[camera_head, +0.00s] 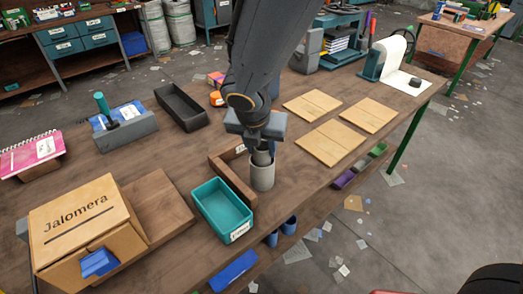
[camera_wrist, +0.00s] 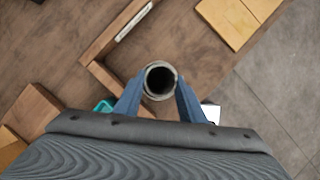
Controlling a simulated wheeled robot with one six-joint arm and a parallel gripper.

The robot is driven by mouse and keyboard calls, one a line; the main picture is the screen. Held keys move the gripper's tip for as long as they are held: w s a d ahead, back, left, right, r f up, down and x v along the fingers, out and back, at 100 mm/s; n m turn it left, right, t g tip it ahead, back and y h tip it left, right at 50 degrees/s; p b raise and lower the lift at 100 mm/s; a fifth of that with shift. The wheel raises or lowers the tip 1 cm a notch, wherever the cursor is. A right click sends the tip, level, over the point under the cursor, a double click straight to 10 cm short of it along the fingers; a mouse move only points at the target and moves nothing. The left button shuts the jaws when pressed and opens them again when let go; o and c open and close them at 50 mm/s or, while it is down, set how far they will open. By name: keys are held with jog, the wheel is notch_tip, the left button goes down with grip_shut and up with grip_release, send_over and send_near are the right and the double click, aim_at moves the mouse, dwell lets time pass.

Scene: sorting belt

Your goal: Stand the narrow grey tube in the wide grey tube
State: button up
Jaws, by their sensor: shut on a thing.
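The narrow grey tube (camera_head: 261,157) is upright between the fingers of my gripper (camera_head: 263,146), which is shut on it. The wide grey tube (camera_head: 262,178) stands upright on the wooden table directly below. In the head view the narrow tube's lower part meets the wide tube's mouth and looks to be inside it; how deep I cannot tell. In the wrist view my gripper (camera_wrist: 159,88) has a blue finger on each side of the narrow tube (camera_wrist: 160,97), whose dark round opening faces the camera. The wide tube is mostly hidden there.
A wooden corner piece (camera_head: 232,181) stands close to the left of the tubes. A teal bin (camera_head: 222,207) is in front of it. Flat wooden boards (camera_head: 332,142) lie to the right. A dark tray (camera_head: 181,107) is farther back. The table's edge is close on the right.

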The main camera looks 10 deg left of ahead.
jog(key=shift+f, duration=0.5)
jog(key=shift+f, duration=0.25)
jog(key=o, duration=1.3)
jog(key=shift+r, duration=0.15)
jog(key=shift+r, duration=0.25)
jog(key=v, duration=1.2)
jog(key=shift+p, duration=0.3)
